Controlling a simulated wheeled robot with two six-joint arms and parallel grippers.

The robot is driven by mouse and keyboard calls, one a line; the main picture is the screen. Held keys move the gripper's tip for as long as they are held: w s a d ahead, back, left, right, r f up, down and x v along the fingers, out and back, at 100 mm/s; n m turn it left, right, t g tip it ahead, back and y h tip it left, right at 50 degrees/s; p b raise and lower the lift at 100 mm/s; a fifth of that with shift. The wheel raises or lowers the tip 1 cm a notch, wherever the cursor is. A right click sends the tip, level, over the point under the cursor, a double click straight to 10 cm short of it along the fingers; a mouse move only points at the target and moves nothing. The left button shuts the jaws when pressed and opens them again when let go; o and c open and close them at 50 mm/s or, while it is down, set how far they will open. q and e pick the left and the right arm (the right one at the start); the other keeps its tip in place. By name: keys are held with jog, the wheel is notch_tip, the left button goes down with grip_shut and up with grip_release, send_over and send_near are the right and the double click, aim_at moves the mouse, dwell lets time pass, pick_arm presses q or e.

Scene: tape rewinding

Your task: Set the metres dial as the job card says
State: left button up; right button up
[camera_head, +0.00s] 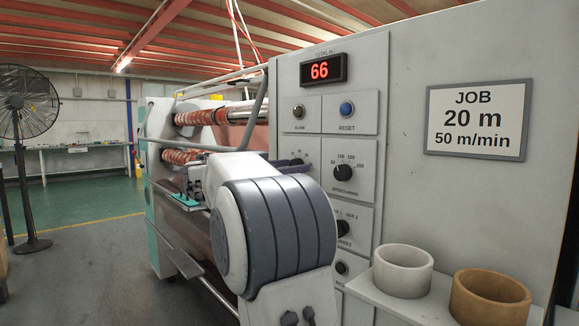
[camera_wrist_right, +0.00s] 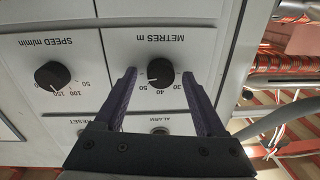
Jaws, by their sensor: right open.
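The job card (camera_head: 479,117) on the grey panel reads 20 m and 50 m/min. The black metres dial (camera_wrist_right: 160,73) shows in the right wrist view, which is upside down. In the head view my right arm hides the dial, and the fingers (camera_head: 293,165) show near the panel. My left gripper is not in view.
The speed dial (camera_wrist_right: 52,76) is beside the metres dial. A red display (camera_head: 320,70) reads 66, above the alarm button (camera_head: 298,111) and blue reset button (camera_head: 347,109). A white roll (camera_head: 403,270) and a brown roll (camera_head: 491,298) stand on a shelf at the right.

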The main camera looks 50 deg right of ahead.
grip_shut()
